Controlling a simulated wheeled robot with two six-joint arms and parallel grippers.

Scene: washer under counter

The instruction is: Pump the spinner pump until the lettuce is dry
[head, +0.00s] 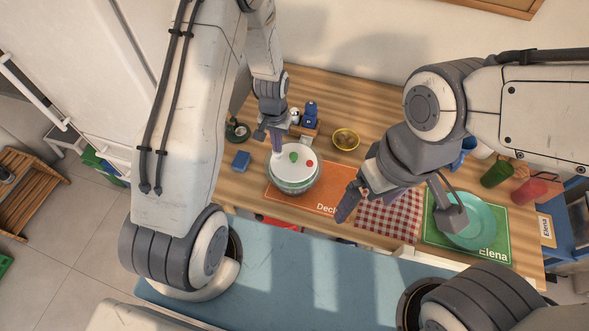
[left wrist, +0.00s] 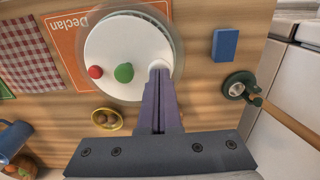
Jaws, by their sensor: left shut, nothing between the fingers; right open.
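The salad spinner (head: 292,174) stands on the orange placemat, with a white lid that carries a green knob (head: 293,157) and a red button (head: 309,163). In the left wrist view the lid (left wrist: 118,42) fills the upper middle, with the green knob (left wrist: 124,73) and red button (left wrist: 95,72) on it. My left gripper (head: 278,148) is shut and empty, pointing down at the lid's edge beside the green knob; its fingertips (left wrist: 159,70) overlap the lid there. I cannot tell whether they touch it. Lettuce is not visible. My right gripper (head: 352,203) is open and empty, right of the spinner.
A blue sponge (head: 241,161) lies left of the spinner, and a yellow bowl (head: 345,139) stands behind it. A checkered cloth (head: 388,216) and a teal plate (head: 470,228) on a green placemat (head: 434,235) lie right. Green (head: 496,173) and red (head: 530,190) cups stand far right.

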